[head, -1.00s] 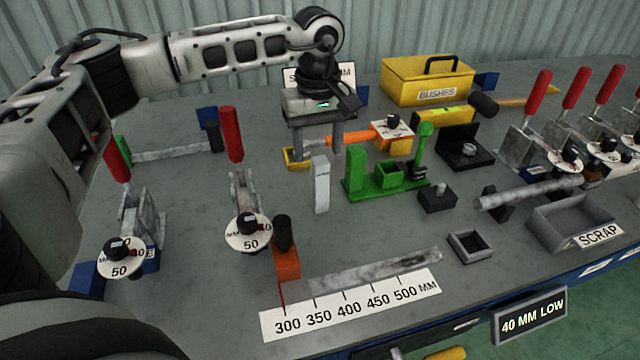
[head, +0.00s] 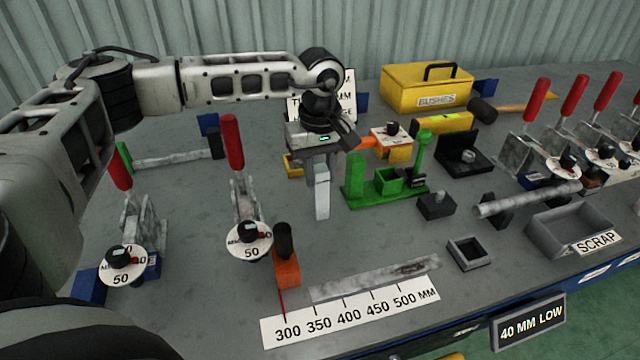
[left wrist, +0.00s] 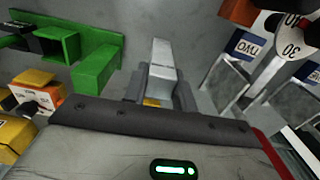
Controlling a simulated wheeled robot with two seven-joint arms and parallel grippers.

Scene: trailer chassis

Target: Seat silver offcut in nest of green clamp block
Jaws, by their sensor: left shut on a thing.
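The silver offcut (head: 322,204) is an upright, narrow block on the grey bench, left of the green clamp block. My left gripper (head: 321,178) comes down from above and is shut on its upper part. In the left wrist view the offcut (left wrist: 162,54) sticks out between the fingers. The green clamp block (head: 356,186) has a tall post on its left, a small open box-like nest (head: 388,180) in the middle and a raised green lever at its right. It also shows at the upper left of the left wrist view (left wrist: 98,72). My right gripper is out of view.
An orange-handled fixture (head: 391,138) stands behind the clamp block. A small dark block (head: 436,206) and a square tray (head: 468,252) lie to its right and front. A red-handled toggle clamp (head: 240,200) stands left of the offcut. A flat bar (head: 375,278) lies along the scale in front.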

